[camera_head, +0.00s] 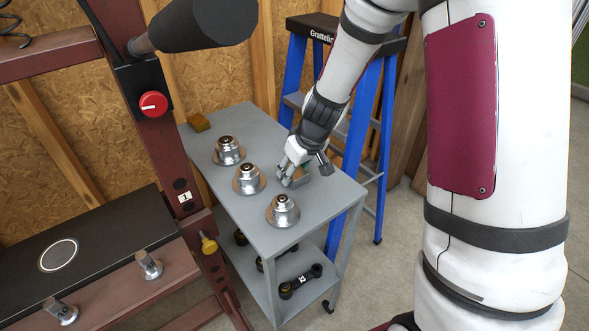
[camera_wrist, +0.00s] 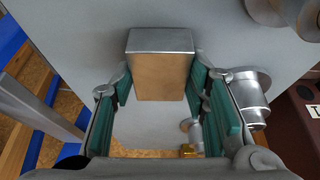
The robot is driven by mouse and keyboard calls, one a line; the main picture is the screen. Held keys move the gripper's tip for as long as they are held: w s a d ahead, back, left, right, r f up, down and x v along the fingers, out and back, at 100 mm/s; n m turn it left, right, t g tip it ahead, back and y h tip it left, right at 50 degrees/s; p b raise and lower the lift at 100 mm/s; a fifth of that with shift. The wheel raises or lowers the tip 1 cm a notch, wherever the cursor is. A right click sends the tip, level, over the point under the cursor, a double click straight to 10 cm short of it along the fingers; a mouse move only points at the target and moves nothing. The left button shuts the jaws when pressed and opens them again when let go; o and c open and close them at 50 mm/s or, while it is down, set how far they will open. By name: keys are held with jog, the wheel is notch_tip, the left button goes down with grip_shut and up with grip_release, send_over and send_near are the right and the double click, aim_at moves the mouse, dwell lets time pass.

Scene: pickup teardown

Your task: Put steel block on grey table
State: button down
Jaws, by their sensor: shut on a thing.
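The steel block (camera_wrist: 160,66) is a plain metal block with a bright end face and a side that looks tan. It sits between the green-padded fingers of my gripper (camera_head: 290,178), which is shut on it. In the head view only part of the block (camera_head: 303,176) shows beside the fingers. The grey table (camera_head: 330,196) is under the gripper and block, which are near its right edge. The block is at or just above the tabletop; I cannot tell whether it touches.
Three round stepped metal parts, far (camera_head: 229,151), middle (camera_head: 249,180) and near (camera_head: 283,212), stand in a row left of my gripper. A small brass-coloured block (camera_head: 199,122) lies at the far corner. A blue stepladder (camera_head: 362,140) stands behind; a dark red frame (camera_head: 185,205) is left.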

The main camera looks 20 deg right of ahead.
jog(key=c, duration=0.9)
grip_release()
jog(key=shift+f, duration=0.1)
jog(key=shift+c, duration=0.2)
jog(key=p+v, duration=0.2)
jog(key=v, duration=1)
jog(key=s+a+r+m, duration=0.1)
jog(key=s+a+r, duration=0.2)
jog(key=s+r, duration=0.85)
jog(key=s+d+m+h, duration=0.1)
jog(key=s+m, duration=0.1)
jog(key=s, duration=1.3)
jog(key=shift+d+r+m+g, duration=0.25)
jog(key=shift+m+g, duration=0.05)
jog(key=shift+g, duration=0.1)
jog(key=shift+s, duration=0.1)
